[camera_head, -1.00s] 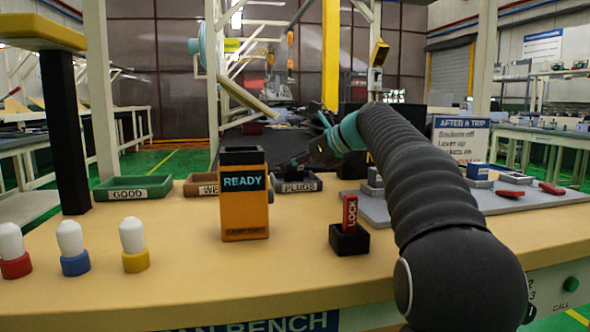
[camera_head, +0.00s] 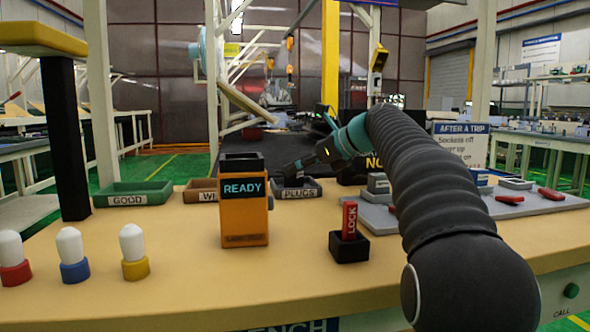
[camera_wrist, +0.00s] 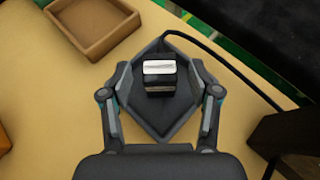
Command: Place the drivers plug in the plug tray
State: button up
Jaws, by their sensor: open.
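The plug tray (camera_head: 297,194), dark and labelled PLUGS, sits at the bench's far edge. In the wrist view it is a dark diamond-shaped tray (camera_wrist: 162,128). A black plug (camera_wrist: 159,87) with a pale silvery face lies within the tray's outline; its exact contact with the floor is hard to tell. My gripper (camera_wrist: 160,92) is open, with one finger on each side of the plug and visible gaps to it. In the head view my gripper (camera_head: 297,167) is just over the tray, and the plug cannot be made out there.
A brown tray (camera_wrist: 95,45) and the green GOOD tray (camera_head: 133,203) stand left of the plug tray. An orange READY unit (camera_head: 244,215) and a red LOCK piece in a black holder (camera_head: 349,247) stand nearer. A black cord (camera_wrist: 235,70) runs rightward past the tray.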

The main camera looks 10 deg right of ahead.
jog(key=p+v, duration=0.1)
jog(key=v, duration=0.9)
jog(key=shift+s, duration=0.15)
